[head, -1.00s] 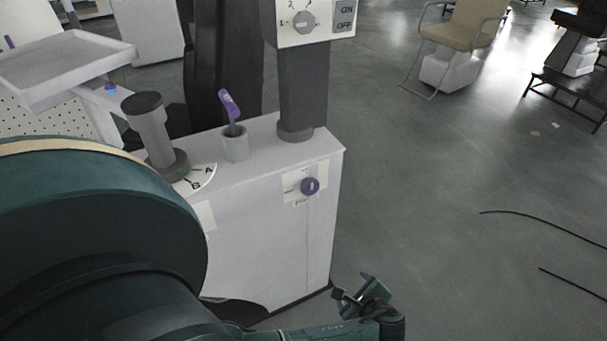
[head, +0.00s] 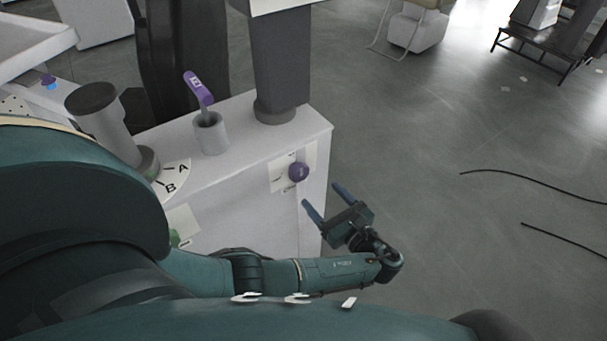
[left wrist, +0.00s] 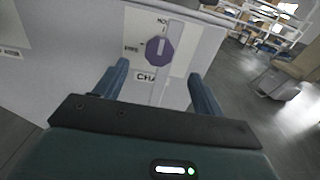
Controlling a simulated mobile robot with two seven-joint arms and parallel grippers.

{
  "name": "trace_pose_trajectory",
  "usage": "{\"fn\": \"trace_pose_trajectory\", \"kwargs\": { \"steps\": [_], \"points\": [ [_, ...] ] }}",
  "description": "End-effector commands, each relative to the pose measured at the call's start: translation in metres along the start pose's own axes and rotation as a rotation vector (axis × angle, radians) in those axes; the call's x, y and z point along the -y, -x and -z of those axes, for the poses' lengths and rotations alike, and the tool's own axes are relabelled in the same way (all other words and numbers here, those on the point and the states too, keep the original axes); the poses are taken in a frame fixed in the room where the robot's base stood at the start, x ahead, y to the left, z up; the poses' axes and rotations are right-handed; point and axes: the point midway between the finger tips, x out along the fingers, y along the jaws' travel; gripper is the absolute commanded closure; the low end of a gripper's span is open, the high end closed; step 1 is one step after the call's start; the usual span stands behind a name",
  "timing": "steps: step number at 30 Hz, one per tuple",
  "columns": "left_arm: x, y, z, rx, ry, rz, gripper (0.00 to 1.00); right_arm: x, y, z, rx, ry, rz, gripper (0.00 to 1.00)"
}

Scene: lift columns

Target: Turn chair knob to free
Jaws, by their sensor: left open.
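The chair knob (head: 298,172) is a small purple knob on a white label on the front face of the white cabinet. In the left wrist view the knob (left wrist: 159,51) is a purple octagon with a pale pointer mark directed upward. Its label is only partly readable, with "CHA" below the knob. My left gripper (head: 327,202) is open and empty, below and a little right of the knob. In the left wrist view its two blue fingers (left wrist: 160,85) stand apart, with the knob beyond them and roughly between them. The right gripper is not seen.
The white cabinet (head: 235,193) carries a purple-handled lever (head: 199,90) in a grey cup, a dark grey column (head: 281,65) and a grey post (head: 104,115) beside an A/B dial. Two black cables (head: 530,182) lie on the floor at right, which is otherwise mostly open.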

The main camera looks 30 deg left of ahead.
Motion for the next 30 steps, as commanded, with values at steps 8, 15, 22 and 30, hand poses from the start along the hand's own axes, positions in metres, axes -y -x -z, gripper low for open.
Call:
{"fn": "trace_pose_trajectory", "kwargs": {
  "steps": [8,15,22,30],
  "points": [
    [-0.001,-0.058,0.0,0.0,0.001,-0.001,0.3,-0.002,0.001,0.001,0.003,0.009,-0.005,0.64],
    [0.0,-0.083,0.0,-0.001,0.0,-0.001,0.3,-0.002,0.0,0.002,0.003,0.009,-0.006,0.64],
    [0.0,-0.086,0.001,-0.003,0.001,0.001,0.3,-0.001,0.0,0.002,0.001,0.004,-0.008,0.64],
    [0.0,-0.086,0.001,-0.003,0.001,0.001,0.44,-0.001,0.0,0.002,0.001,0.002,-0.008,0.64]
  ]
}}
